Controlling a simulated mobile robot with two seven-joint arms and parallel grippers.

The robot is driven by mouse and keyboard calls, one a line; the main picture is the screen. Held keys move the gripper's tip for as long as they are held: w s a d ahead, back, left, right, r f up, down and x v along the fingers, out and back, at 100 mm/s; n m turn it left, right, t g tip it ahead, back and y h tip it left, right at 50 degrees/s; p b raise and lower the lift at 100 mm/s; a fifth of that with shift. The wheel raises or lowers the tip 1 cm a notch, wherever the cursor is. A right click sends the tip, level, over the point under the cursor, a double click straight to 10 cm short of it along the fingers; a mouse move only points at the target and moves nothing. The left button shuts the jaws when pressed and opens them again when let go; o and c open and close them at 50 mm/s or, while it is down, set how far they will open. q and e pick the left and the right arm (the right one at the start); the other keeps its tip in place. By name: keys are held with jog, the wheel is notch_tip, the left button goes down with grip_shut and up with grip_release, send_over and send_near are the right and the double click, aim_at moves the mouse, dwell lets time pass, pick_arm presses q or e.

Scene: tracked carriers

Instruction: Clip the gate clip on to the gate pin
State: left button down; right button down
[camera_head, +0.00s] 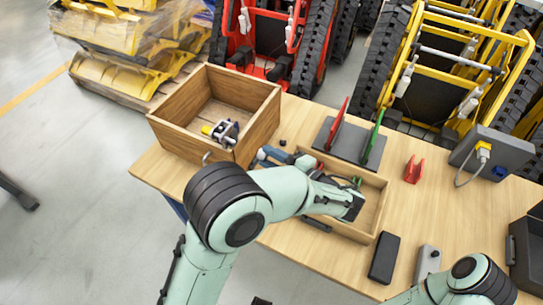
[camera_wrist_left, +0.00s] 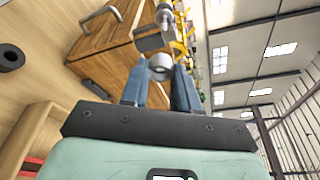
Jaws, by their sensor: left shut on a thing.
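My left gripper (camera_head: 262,156) reaches back over the small wooden tray to the right wall of the wooden crate. In the left wrist view, its blue fingers (camera_wrist_left: 160,88) are shut on a small grey ringed metal part (camera_wrist_left: 160,67), which seems to be the gate clip. A grey cylindrical piece (camera_wrist_left: 152,41) lies just beyond it; I cannot tell whether they touch. I cannot tell which piece is the gate pin. My right gripper is outside the view; only its arm shows.
The small tray (camera_head: 369,220) lies under my left forearm. Behind it stands a dark rack with red (camera_head: 337,124) and green (camera_head: 374,137) plates. A red clip-like part (camera_head: 414,170), a grey box (camera_head: 493,153) and a black block (camera_head: 384,258) are on the table. Tracked machines stand behind.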

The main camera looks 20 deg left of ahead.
pick_arm(q)
jog(key=shift+w+a, duration=0.15)
jog(key=shift+a, duration=1.3)
jog(key=shift+w+a, duration=0.15)
jog(key=shift+a, duration=1.3)
jog(key=shift+w+a, duration=0.1)
jog(key=shift+a, duration=1.4)
jog(key=c, duration=0.8)
grip_release()
jog(key=b+v, duration=0.1)
jog(key=v, duration=1.2)
jog(key=shift+d, duration=0.15)
